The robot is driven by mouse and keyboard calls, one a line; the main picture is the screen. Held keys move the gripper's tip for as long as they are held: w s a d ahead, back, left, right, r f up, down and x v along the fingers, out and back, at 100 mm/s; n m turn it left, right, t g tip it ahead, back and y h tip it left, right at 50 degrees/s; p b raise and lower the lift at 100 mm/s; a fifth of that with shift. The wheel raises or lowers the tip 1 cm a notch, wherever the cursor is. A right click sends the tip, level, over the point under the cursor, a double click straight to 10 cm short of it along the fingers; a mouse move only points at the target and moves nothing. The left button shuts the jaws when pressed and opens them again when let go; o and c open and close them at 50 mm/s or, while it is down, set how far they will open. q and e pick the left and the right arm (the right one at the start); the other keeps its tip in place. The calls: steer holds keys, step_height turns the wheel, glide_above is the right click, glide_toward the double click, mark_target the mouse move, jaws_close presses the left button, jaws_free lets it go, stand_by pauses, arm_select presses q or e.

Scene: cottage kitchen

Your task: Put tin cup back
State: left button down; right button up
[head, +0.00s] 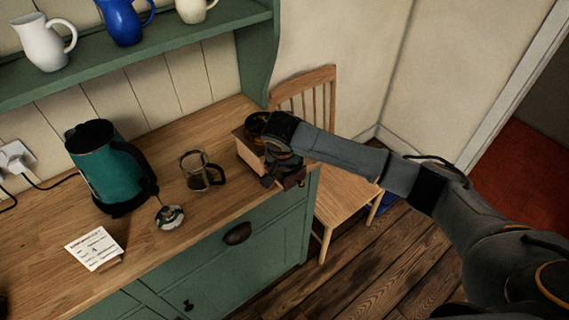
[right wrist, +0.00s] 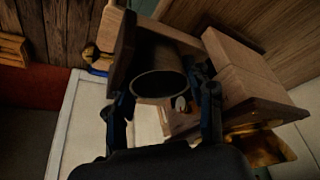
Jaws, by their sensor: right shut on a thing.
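A dark round cup with its open rim toward the camera, apparently the tin cup (right wrist: 160,84), sits between the fingers of my right gripper (right wrist: 168,104) in the right wrist view. The gripper is shut on it. In the head view my right gripper (head: 278,168) is at the right end of the wooden counter, beside a wooden box (head: 245,148); it hides the cup there. In the right wrist view wooden pieces (right wrist: 240,68) flank the cup; I cannot tell whether it touches them. My left gripper is not in view.
On the counter (head: 218,208) stand a teal kettle (head: 110,172), a glass pot with a handle (head: 194,175), a small round lid (head: 169,215) and a white card (head: 93,248). A wooden chair (head: 345,200) stands beyond the counter's right end. Jugs (head: 45,42) line the shelf above.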

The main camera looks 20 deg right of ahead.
steer(key=shift+s+f, duration=0.35)
steer(key=shift+f, duration=0.25)
steer(key=o, duration=1)
steer(key=shift+o, duration=0.2)
steer(key=shift+w, duration=0.1)
steer(key=shift+w+r, duration=0.1)
steer(key=shift+r, duration=0.1)
steer(key=v, duration=0.2)
steer(key=w+b+v, duration=0.1)
steer(key=v, duration=0.2)
steer(key=shift+a+r, duration=0.15)
steer(key=shift+r, duration=0.25)
steer(key=d+v, duration=0.1)
steer(key=v, duration=0.6)
steer(key=shift+s+a+b, duration=0.3)
steer(key=shift+a, duration=0.05)
